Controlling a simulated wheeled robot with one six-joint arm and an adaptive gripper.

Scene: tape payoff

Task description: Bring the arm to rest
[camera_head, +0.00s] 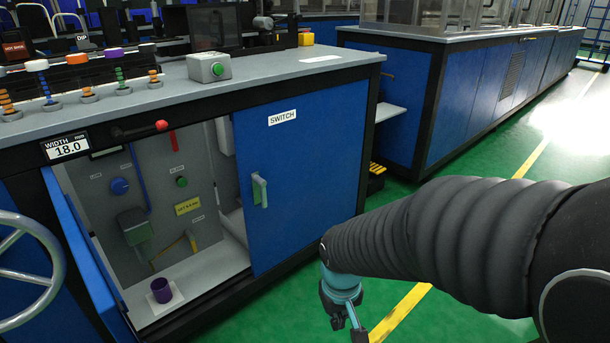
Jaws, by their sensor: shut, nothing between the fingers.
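My arm comes in from the right edge in a black ribbed sleeve and ends in my gripper (356,333) at the bottom middle. The gripper hangs downward below a teal wrist and is shut, with nothing seen between its fingers. Its lower tips run to the bottom edge of the picture. It is over the green floor, in front of and right of the blue cabinet door (300,180) marked SWITCH, and appears apart from it.
The machine cabinet's left bay is open, with a purple cup (162,290) on its floor. An open blue door (85,265) and a handwheel (30,270) stand at the left. A green-button box (209,67) sits on the worktop. Green floor (480,150) is clear at the right.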

